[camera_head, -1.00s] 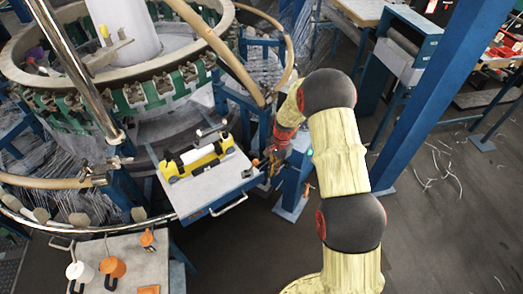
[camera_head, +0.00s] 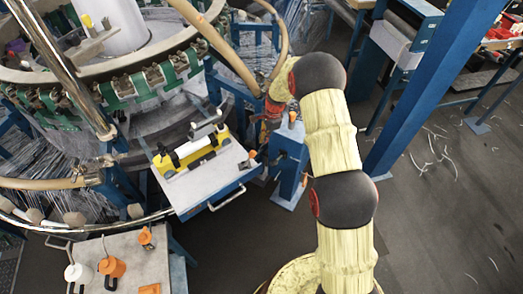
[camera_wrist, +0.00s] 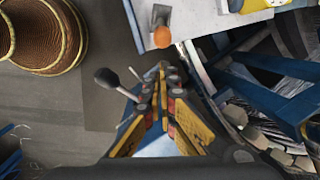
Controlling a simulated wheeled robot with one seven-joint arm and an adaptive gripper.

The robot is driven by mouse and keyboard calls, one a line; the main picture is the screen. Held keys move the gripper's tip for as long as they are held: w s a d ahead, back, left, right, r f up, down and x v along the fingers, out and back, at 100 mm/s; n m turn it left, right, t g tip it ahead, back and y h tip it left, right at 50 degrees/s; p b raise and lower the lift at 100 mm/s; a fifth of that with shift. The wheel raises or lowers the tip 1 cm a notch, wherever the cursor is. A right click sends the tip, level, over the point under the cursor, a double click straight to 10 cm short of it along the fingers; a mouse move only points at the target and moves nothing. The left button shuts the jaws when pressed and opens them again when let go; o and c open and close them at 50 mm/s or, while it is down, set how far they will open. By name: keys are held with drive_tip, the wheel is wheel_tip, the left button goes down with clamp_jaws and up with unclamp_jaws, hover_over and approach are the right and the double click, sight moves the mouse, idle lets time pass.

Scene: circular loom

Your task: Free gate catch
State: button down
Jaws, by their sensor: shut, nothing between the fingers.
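My gripper (camera_wrist: 163,72) is shut and empty in the wrist view, its yellow and black fingers meeting at the tips. A lever with a black ball knob (camera_wrist: 107,78) shows just left of the fingers; I cannot tell whether they touch it. A blue post (camera_head: 288,165) with an orange-topped part (camera_head: 292,117) stands right of the tray table in the head view. My gripper is near the post's top there, mostly hidden by my arm. I cannot clearly make out which part is the gate catch. An orange knob (camera_wrist: 162,37) stands at the table edge beyond the fingertips.
The tray table (camera_head: 205,190) carries a yellow roller device (camera_head: 190,157). The loom ring (camera_head: 150,85) and curved tan rails (camera_head: 215,45) stand close on the left. A blue column (camera_head: 420,90) rises at the right. The floor (camera_head: 440,220) at lower right is mostly clear.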

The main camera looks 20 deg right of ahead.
sight(250, 158)
wheel_tip(250, 158, down, 10)
drive_tip(key=a, duration=0.1)
drive_tip(key=shift+w+a+b, duration=0.25)
drive_tip(key=shift+w+b, duration=0.05)
drive_tip(key=shift+b, duration=0.1)
drive_tip(key=shift+r, duration=0.1)
drive_tip(key=shift+a+r, duration=0.1)
drive_tip(key=shift+a, duration=0.05)
drive_tip(key=a+r+h, duration=0.1)
drive_tip(key=a+h, duration=0.2)
drive_tip(key=shift+r, duration=0.35)
drive_tip(key=a+h+b, duration=0.1)
drive_tip(key=h+b, duration=0.1)
drive_tip(key=b, duration=0.1)
drive_tip(key=a+h+b, duration=0.2)
drive_tip(key=b, duration=0.1)
drive_tip(key=a+h+b, duration=0.1)
drive_tip(key=a+b, duration=0.1)
drive_tip(key=b, duration=0.2)
drive_tip(key=shift+r+h, duration=0.4)
drive_tip(key=shift+a+r+b, duration=0.25)
drive_tip(key=shift+a+b, duration=0.95)
drive_tip(key=shift+b, duration=0.1)
drive_tip(key=shift+a, duration=0.25)
